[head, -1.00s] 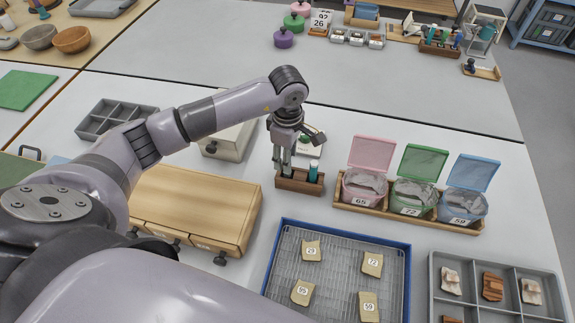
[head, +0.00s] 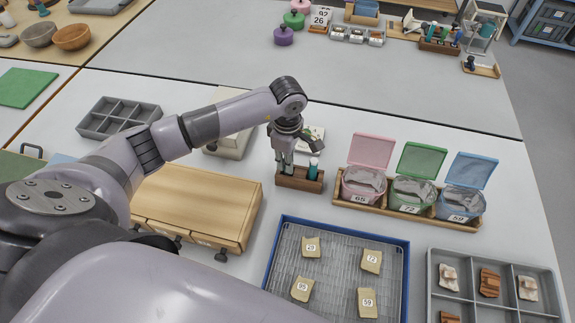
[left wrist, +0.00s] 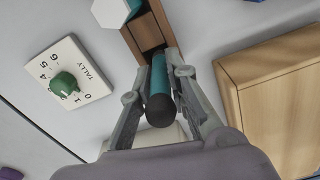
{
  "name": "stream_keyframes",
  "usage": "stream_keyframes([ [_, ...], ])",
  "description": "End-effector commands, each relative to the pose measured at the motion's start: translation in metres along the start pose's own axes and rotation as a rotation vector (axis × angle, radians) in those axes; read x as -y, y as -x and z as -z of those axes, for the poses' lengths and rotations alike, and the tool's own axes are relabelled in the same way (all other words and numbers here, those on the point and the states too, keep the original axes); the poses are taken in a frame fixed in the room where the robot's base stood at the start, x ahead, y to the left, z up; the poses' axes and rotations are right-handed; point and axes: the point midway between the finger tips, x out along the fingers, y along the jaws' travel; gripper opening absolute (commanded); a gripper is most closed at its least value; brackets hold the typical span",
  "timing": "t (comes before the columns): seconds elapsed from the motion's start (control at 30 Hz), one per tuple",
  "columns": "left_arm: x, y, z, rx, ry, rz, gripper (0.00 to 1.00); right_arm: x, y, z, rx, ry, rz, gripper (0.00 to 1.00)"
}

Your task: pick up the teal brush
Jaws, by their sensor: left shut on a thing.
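The teal brush (left wrist: 159,76) lies between the fingers of my left gripper (left wrist: 158,66) in the left wrist view, with its dark rounded end toward the camera. The fingers are shut on its sides. Its far end reaches toward the small wooden holder (left wrist: 150,32). In the head view my left gripper (head: 284,168) points down at the left part of the holder (head: 300,182), and its fingers hide the brush there. Another teal item (head: 313,168) with a pale top stands in the right part of the holder. My right gripper is not in view.
A white tally block (left wrist: 68,72) with a green knob is nearby. Pink, green and blue lidded tubs (head: 364,184) stand to the right. A wooden drawer box (head: 195,200) is at left, and a blue-rimmed tray (head: 337,223) with sherds is in front.

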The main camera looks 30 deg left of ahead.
Motion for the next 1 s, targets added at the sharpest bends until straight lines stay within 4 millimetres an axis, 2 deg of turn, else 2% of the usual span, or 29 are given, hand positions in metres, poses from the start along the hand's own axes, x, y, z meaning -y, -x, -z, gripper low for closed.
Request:
stream_keyframes([
  [0.47,0.0,0.001,0.0,0.0,0.0,-0.001,0.0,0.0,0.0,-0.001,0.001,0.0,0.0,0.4],
  [0.63,-0.001,0.009,0.0,0.001,0.0,-0.002,0.0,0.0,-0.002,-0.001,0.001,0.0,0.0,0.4],
  [0.77,-0.001,0.025,0.0,0.001,0.0,-0.005,0.0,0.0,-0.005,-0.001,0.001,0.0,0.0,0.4],
  [1.0,-0.002,0.076,0.0,0.001,-0.001,-0.008,0.0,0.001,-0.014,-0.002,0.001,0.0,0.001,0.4],
])
